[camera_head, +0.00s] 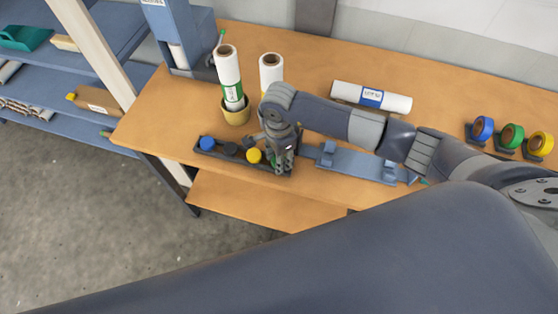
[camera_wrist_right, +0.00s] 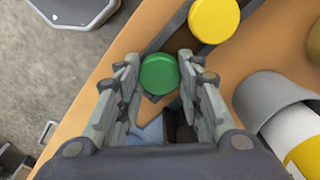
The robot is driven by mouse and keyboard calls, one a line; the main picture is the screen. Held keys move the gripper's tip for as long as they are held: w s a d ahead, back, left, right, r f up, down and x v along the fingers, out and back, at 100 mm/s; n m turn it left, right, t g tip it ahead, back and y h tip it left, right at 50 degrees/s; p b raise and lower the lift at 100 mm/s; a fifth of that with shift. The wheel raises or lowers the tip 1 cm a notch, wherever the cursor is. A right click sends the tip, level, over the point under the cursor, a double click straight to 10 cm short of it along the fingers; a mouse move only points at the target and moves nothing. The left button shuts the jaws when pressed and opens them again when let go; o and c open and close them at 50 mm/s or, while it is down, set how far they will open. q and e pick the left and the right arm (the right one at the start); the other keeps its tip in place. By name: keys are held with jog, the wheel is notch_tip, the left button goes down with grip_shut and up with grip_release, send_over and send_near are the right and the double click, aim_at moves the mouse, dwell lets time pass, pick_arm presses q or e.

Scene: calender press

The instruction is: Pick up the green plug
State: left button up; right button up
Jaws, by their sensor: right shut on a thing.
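The green plug (camera_wrist_right: 159,74) is a round green disc between the fingertips of my right gripper (camera_wrist_right: 160,78) in the right wrist view. The fingers are closed on it from both sides. In the head view my right gripper (camera_head: 282,160) points down at the right end of a dark plug tray (camera_head: 236,164), and it mostly hides the green plug there. The yellow plug (camera_head: 254,156) sits just left of the gripper; it also shows in the wrist view (camera_wrist_right: 213,19). I cannot tell whether the green plug is clear of the tray. My left gripper is not in view.
A blue plug (camera_head: 207,143) and dark plugs sit further left in the tray. A blue-grey fixture (camera_head: 350,164) lies to the right. Tape rolls (camera_head: 510,136) stand at the far right of the wooden table.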

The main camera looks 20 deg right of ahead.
jog(key=shift+r, duration=0.1)
jog(key=shift+w+r+b, duration=0.1)
jog(key=shift+r+b, duration=0.45)
jog(key=shift+b, duration=0.1)
jog(key=shift+s+a+r+b, duration=0.1)
jog(key=shift+s+r+b, duration=0.2)
jog(key=shift+r+b, duration=0.2)
jog(key=shift+s+r+b, duration=0.25)
jog(key=shift+r+b, duration=0.1)
jog(key=shift+r, duration=0.1)
jog(key=s+a+r+b, duration=0.1)
jog(key=s+b, duration=0.4)
jog(key=s, duration=1)
jog(key=shift+a+r, duration=0.4)
jog(key=shift+w, duration=0.1)
